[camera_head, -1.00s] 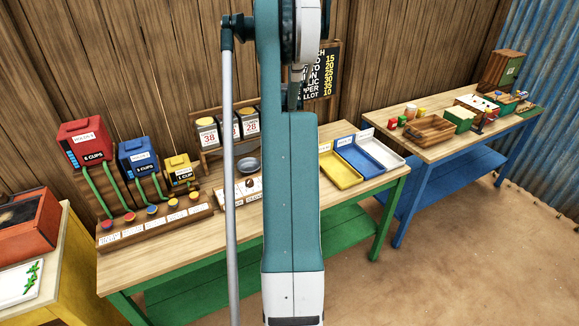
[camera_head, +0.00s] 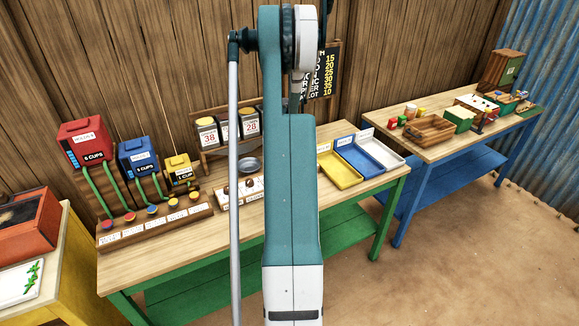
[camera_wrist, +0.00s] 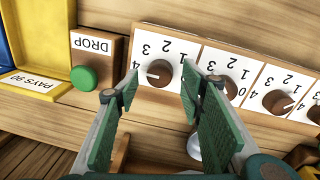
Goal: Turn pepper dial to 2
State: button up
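In the wrist view, a row of brown round dials sits on white number panels, shown upside down. The leftmost dial (camera_wrist: 158,73) has a white pointer mark on its left side, near the 4. Other dials (camera_wrist: 278,100) stand to its right. No dial names are readable, so I cannot tell which is pepper. My gripper (camera_wrist: 161,76) is open, with the leftmost dial showing between its fingertips; contact is not visible. In the head view, the dial board (camera_head: 232,196) is partly hidden behind my arm, which also hides the gripper.
A green button (camera_wrist: 84,78) on a DROP block sits left of the dials, beside a yellow tray (camera_wrist: 60,38). In the head view, a metal pan (camera_head: 249,165) stands behind the dial board. Colored dispensers (camera_head: 138,160) stand left; a blue tray (camera_head: 360,156) lies right.

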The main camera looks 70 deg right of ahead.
jog(key=shift+f, duration=0.7)
jog(key=shift+c, duration=0.7)
jog(key=c, duration=0.7)
jog(key=shift+c, duration=0.2)
